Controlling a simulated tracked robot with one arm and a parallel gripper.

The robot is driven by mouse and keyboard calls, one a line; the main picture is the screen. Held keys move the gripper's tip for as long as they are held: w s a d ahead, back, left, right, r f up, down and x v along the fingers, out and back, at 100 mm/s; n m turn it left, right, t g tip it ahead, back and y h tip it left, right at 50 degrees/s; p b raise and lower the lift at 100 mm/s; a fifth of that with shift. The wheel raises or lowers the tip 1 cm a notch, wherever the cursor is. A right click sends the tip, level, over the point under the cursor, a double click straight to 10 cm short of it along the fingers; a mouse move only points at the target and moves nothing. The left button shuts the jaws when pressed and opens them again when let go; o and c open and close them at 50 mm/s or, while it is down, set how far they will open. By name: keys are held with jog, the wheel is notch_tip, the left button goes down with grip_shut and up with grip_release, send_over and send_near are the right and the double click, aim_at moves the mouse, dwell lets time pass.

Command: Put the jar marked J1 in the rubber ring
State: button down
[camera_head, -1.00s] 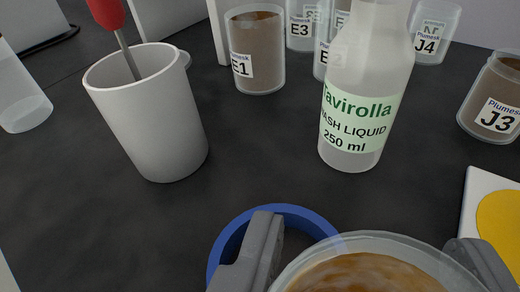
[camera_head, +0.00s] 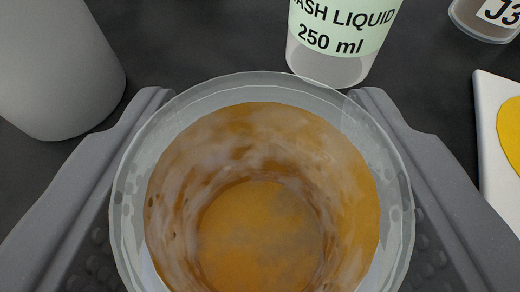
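A clear, round jar (camera_head: 395,210) with orange-brown contents fills the lower middle of the view, seen from above into its mouth. No marking shows on it from this side, so I cannot read whether it is J1. My gripper (camera_head: 262,97) has one grey finger along each side of the jar and is shut on it. The jar looks upright or nearly so. The rubber ring is not visible now, and the jar and fingers cover the area below. I cannot tell whether the jar touches anything underneath.
A wash liquid bottle (camera_head: 340,35) stands just beyond the jar. A grey-white cup (camera_head: 55,70) stands at the upper left. The jar marked J3 (camera_head: 485,20) is at the top right, above a white board with a yellow patch (camera_head: 492,130). Dark table shows between them.

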jog(key=c, duration=0.6)
grip_release()
jog(key=shift+f, duration=0.1)
jog(key=shift+s+r, duration=0.25)
jog(key=shift+s, duration=0.1)
jog(key=p+v, duration=0.2)
jog(key=v, duration=0.9)
jog(key=shift+p, duration=0.35)
jog(key=shift+s, duration=0.15)
